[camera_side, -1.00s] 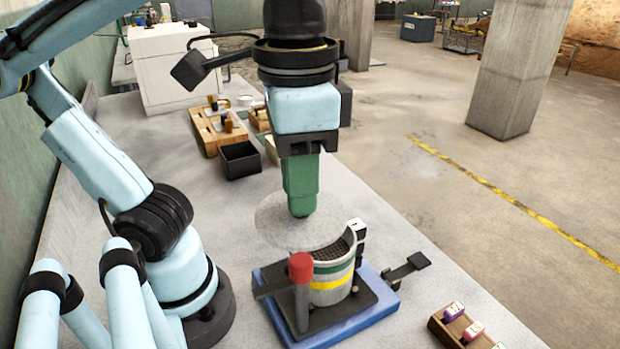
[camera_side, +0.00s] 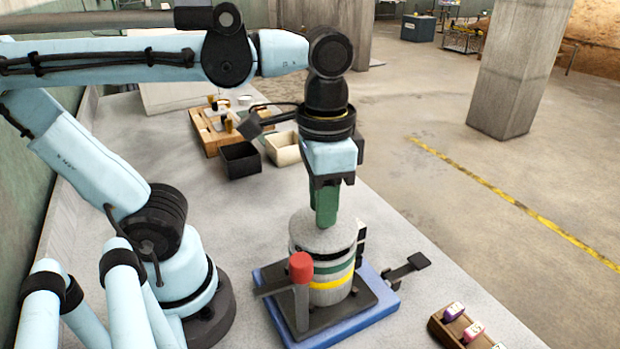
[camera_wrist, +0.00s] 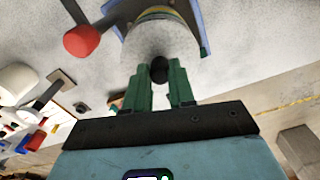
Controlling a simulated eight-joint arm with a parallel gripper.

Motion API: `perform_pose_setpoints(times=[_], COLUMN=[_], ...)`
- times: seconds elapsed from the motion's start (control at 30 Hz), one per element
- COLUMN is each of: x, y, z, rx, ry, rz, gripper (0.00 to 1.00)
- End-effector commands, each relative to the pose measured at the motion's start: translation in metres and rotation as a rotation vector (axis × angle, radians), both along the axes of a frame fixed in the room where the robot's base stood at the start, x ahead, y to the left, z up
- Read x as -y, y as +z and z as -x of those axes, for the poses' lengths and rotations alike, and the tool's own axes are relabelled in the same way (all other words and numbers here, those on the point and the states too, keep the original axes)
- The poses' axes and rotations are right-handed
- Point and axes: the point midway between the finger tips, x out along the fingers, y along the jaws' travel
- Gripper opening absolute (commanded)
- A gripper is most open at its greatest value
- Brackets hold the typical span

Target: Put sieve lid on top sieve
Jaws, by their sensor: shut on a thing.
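The sieve lid (camera_side: 318,238) is a pale grey round disc lying over the top of the sieve stack, level as far as I can tell. It also shows in the wrist view (camera_wrist: 172,42). The sieve stack (camera_side: 331,283) stands upright with green, white and yellow bands. My gripper (camera_side: 326,222) points down above the lid. In the wrist view my green fingers (camera_wrist: 163,72) are shut on a dark round knob (camera_wrist: 159,69) of the lid. The sieve opening is hidden under the lid; I cannot tell whether the lid is fully seated.
The stack stands on a dark shaker base on a blue mat (camera_side: 350,328). A red-topped post (camera_side: 300,268) rises close in front. A black lever (camera_side: 408,267) sticks out right. A wooden rack (camera_side: 462,328) lies front right. Black (camera_side: 240,160) and white (camera_side: 283,149) bins stand behind.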

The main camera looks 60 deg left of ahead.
Motion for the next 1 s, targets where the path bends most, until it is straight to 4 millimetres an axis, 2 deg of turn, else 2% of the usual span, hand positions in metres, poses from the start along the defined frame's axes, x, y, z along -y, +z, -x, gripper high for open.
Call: perform_pose_setpoints(times=[0.83,0.87,1.0], x=[0.000,0.000,0.000], y=[-0.014,-0.014,-0.013], z=[0.000,0.000,0.000], rx=[0.000,0.000,0.000], ry=[0.000,0.000,0.000], rz=[0.000,0.000,0.000], gripper=[0.00,0.28,0.49])
